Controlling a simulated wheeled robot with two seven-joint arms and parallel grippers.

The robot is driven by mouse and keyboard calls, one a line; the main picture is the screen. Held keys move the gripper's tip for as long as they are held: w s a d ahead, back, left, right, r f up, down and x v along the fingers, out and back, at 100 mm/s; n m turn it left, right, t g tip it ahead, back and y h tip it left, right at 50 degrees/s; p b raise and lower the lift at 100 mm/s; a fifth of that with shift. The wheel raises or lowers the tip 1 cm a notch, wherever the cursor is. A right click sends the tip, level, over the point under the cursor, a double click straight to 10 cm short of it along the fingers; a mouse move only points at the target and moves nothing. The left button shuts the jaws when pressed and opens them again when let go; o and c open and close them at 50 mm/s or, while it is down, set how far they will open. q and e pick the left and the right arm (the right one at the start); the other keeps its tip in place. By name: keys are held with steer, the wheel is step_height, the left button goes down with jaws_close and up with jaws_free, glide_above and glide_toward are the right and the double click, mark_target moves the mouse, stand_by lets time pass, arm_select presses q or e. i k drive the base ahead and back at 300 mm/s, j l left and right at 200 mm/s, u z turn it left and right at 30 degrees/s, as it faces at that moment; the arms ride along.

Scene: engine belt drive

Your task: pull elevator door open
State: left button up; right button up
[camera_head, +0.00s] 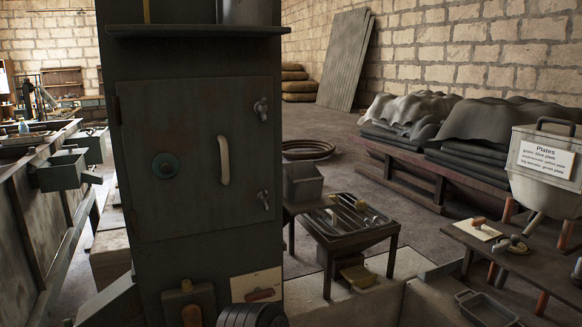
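The elevator door (195,120) is a dark grey-green metal panel on the front of a tall column-like housing (190,55). It appears shut, flush with the housing. A pale upright handle (223,160) is on its right half, and a round green knob (165,165) is on its left half. Two metal wing latches, an upper one (261,109) and a lower one (264,199), sit at its right edge. Hinges seem to be at the left edge. Neither of my grippers is recognisable in the picture, and nothing touches the handle.
A shelf (195,31) juts out above the door. A low table with a metal tray (345,218) stands to the right.

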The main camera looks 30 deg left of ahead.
mark_target(224, 152)
steer(key=u, duration=1.55)
